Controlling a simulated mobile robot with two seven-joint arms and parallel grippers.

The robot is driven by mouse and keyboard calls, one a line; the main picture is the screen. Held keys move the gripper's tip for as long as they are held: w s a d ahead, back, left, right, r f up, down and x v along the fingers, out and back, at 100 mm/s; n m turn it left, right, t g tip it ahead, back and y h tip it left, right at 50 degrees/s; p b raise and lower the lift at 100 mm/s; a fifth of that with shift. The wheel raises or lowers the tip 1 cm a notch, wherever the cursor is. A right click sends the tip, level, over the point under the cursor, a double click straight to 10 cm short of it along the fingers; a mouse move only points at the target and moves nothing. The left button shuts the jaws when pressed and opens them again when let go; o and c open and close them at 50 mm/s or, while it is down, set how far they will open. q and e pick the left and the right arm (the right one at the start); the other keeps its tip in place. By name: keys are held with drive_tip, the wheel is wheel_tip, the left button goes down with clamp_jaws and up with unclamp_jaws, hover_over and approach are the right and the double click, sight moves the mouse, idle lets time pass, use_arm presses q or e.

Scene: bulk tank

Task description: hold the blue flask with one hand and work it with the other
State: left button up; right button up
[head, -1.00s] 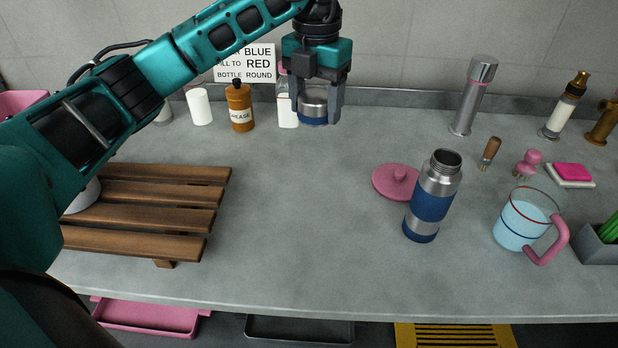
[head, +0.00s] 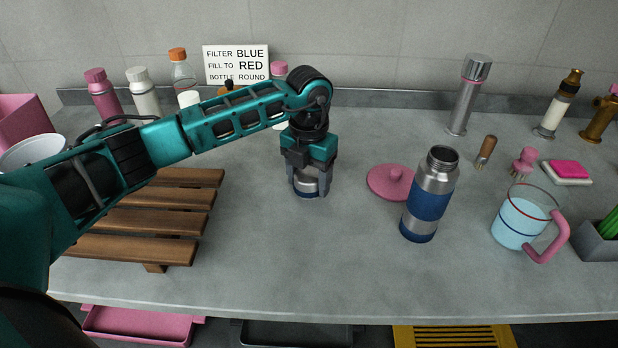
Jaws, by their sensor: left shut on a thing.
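The blue flask (head: 429,200) stands upright on the counter, steel with a wide blue band and a blue base. Its threaded mouth is open at the top. My left gripper (head: 309,188) points down, to the left of the flask and apart from it. It is shut on a small steel cap with a blue band (head: 306,188). The cap is low over the counter; I cannot tell if it touches. My right gripper is not in view.
A pink knobbed lid (head: 388,182) lies just left of the flask. A pink-handled jug (head: 520,222) of pale blue liquid stands to its right. A slatted wooden rack (head: 165,222) is at left. Bottles line the back. The counter's front middle is clear.

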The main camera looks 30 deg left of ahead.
use_arm(q)
drive_tip(key=shift+f, duration=0.2)
drive_tip(key=o, duration=1.2)
drive_tip(key=shift+r, duration=0.1)
